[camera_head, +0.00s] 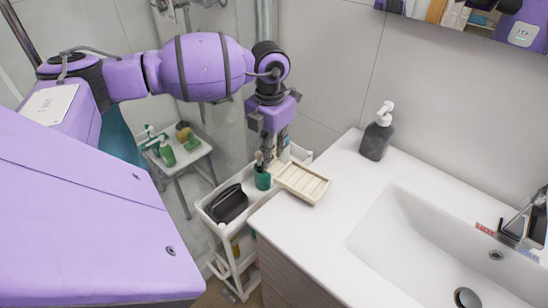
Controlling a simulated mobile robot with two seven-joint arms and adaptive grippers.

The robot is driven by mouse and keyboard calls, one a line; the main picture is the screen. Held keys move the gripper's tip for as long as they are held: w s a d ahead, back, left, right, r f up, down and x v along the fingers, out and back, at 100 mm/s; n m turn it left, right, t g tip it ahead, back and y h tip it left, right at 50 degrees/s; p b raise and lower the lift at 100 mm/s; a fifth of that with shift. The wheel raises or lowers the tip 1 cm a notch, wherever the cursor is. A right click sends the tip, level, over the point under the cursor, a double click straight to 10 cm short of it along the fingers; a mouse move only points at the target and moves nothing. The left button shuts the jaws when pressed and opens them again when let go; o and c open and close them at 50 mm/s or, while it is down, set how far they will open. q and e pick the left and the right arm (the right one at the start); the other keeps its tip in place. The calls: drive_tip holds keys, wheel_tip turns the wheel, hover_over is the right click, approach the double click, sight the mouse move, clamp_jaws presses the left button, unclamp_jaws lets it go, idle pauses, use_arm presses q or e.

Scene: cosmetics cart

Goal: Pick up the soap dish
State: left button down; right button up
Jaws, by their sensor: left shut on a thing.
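The soap dish (304,183) is a cream, slatted, rectangular tray. It shows right of the middle in the head view, at the left edge of the white washbasin counter. It looks slightly tilted, and I cannot tell whether it touches the counter. My left gripper (272,163) points down at the dish's far left end and is shut on it. The fingers hide that end of the dish. My right gripper is not in view.
A teal cup (262,178) stands close beside the gripper on the white cart (205,213). A black container (229,204) is also on the cart. A dark soap dispenser (376,138) stands on the counter (336,214) beside the sink (440,262). A stool (188,158) holds bottles behind.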

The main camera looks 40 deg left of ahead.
use_arm(q)
drive_tip(key=s+d+r+b, duration=0.1)
drive_tip(key=s+d+r, duration=0.9)
drive_tip(key=r, duration=0.1)
drive_tip(key=shift+r, duration=0.4)
